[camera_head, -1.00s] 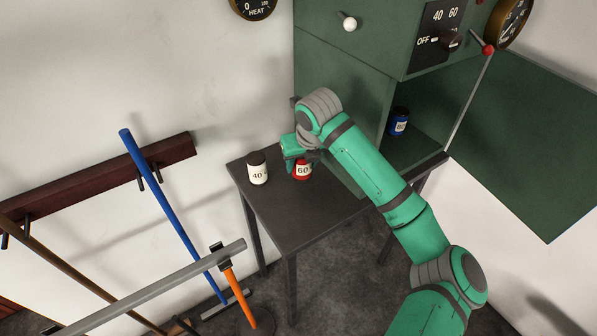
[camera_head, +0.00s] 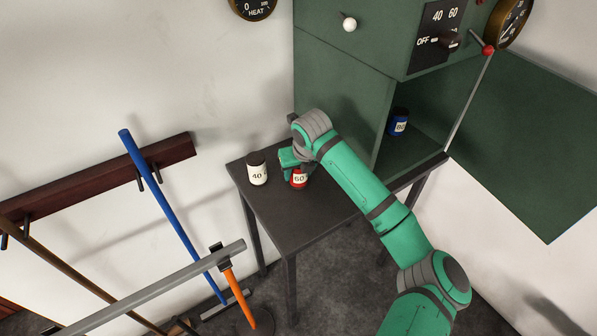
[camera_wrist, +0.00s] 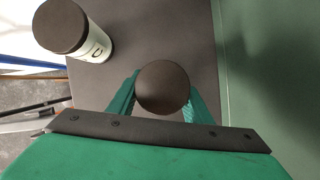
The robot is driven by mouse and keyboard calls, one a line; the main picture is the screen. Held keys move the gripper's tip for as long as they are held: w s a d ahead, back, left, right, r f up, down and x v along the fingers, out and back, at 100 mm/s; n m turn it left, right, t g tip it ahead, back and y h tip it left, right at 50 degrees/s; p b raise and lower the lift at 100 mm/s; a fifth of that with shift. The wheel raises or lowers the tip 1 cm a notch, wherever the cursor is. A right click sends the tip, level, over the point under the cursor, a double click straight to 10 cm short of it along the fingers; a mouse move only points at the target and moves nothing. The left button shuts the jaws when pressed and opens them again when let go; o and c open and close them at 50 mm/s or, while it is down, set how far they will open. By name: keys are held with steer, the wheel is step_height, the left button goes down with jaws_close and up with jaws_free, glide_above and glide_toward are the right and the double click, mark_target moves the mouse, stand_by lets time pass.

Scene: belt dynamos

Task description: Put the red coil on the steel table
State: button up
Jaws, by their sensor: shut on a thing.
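The red coil (camera_head: 299,181), with a white label reading 60 and a dark top, is at the dark steel table (camera_head: 300,217), right of a white coil. My gripper (camera_head: 295,166) is over it and shut on it. In the wrist view the coil's round dark top (camera_wrist: 162,87) sits between the two green fingers of my gripper (camera_wrist: 162,95). The coil looks upright and at or very near the tabletop; its lower edge contact is hard to tell.
A white coil (camera_head: 257,170) labelled 40 stands close left on the table. The green cabinet (camera_head: 345,110) rises behind, with a blue coil (camera_head: 399,122) in its open bay. The table's front part is clear. Long-handled tools, including a blue pole (camera_head: 170,210), stand at left.

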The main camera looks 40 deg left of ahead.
steer(key=shift+f, duration=0.1)
steer(key=o, duration=1.4)
steer(key=v, duration=1.2)
steer(key=shift+w, duration=0.1)
